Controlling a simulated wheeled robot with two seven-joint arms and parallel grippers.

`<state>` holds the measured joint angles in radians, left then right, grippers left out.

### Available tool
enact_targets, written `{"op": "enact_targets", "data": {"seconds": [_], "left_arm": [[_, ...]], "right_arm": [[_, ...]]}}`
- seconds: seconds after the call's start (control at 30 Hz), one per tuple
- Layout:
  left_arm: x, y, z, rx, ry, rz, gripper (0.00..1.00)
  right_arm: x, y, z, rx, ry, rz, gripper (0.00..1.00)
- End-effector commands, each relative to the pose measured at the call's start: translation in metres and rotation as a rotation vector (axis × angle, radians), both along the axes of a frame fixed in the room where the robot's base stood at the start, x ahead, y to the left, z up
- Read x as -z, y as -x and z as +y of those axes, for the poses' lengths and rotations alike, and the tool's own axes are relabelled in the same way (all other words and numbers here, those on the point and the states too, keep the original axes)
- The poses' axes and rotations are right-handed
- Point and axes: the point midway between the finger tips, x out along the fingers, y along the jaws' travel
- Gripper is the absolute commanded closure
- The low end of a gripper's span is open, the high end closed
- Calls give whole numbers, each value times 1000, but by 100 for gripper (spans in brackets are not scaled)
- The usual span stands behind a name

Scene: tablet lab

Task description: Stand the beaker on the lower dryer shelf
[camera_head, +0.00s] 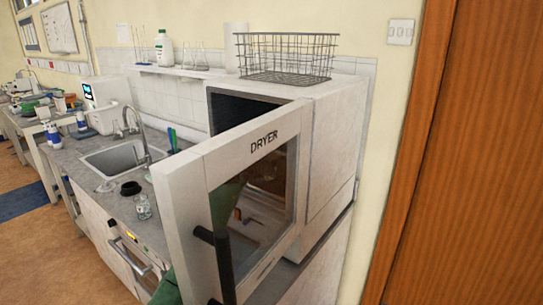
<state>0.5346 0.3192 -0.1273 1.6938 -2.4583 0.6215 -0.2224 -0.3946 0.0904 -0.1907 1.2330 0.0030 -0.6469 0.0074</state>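The dryer (338,130) is a white cabinet on the counter at the right. Its white door (180,195), marked DRYER, stands open toward me, with a dark handle (223,262). The door hides most of the inside, so I cannot make out the lower shelf. A small clear glass vessel (143,207), which looks like the beaker, stands on the grey counter left of the door. Dim shapes show in the door's glass, but I cannot tell what they are. Neither of my grippers can be made out.
A sink (115,158) with a tap lies behind the glass vessel, and a black round item (131,188) is beside it. A wire basket (286,58) sits on the dryer. A wall shelf (182,72) holds bottles and flasks. A brown wooden panel (465,150) bounds the right.

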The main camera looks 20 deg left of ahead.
Motion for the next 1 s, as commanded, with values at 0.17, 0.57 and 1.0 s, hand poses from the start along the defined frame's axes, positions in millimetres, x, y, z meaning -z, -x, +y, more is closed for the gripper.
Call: {"op": "enact_targets", "data": {"seconds": [0.17,0.57,1.0], "left_arm": [[-1,0,0,0,0,0,26],[0,8,3,0,1,0,26],[0,72,26,0,-1,-1,26]], "right_arm": [[1,2,-1,0,2,3,64],[6,3,-2,0,3,11,64],[-53,-20,22,13,-20,35,64]]}}
